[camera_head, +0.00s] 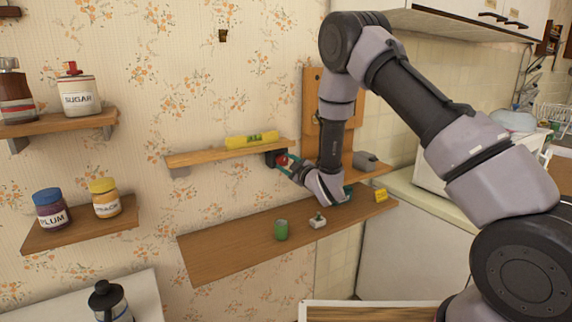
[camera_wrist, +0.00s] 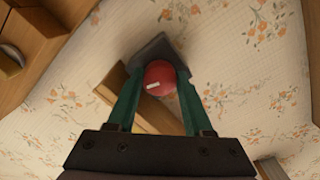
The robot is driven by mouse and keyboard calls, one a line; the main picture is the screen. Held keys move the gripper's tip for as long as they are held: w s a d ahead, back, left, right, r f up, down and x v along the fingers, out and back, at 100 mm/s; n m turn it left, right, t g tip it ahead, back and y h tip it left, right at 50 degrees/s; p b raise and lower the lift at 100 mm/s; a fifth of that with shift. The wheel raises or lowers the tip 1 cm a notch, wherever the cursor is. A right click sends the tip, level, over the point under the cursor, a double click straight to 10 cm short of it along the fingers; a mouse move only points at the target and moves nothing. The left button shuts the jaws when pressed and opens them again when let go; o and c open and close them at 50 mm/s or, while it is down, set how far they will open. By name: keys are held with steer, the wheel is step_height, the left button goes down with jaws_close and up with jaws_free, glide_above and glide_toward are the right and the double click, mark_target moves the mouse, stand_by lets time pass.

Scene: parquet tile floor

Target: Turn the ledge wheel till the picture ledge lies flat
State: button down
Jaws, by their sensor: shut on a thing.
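The picture ledge (camera_head: 217,154) is a short wooden shelf on the papered wall. In the head view it slopes, its right end higher than its left. A yellow spirit level (camera_head: 252,140) lies on it towards the right. The red ledge wheel (camera_head: 282,160) sits on a dark mount at the ledge's right end. It also shows in the wrist view (camera_wrist: 159,77), with a small white mark on its face. My gripper (camera_head: 287,164) has its green fingers on both sides of the wheel, shut on it. The level's bubble is too small to read.
A long wooden shelf (camera_head: 222,250) below holds a green can (camera_head: 281,230), a small white switch-like item (camera_head: 317,221) and a yellow tag (camera_head: 381,195). Shelves with jars, such as the sugar jar (camera_head: 79,95), are at left. A grey box (camera_head: 365,161) stands right of my forearm.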

steer(key=shift+n, duration=0.5)
steer(key=shift+c, duration=1.5)
jaws_free()
steer(key=v, duration=1.1)
steer(key=shift+w, duration=0.1)
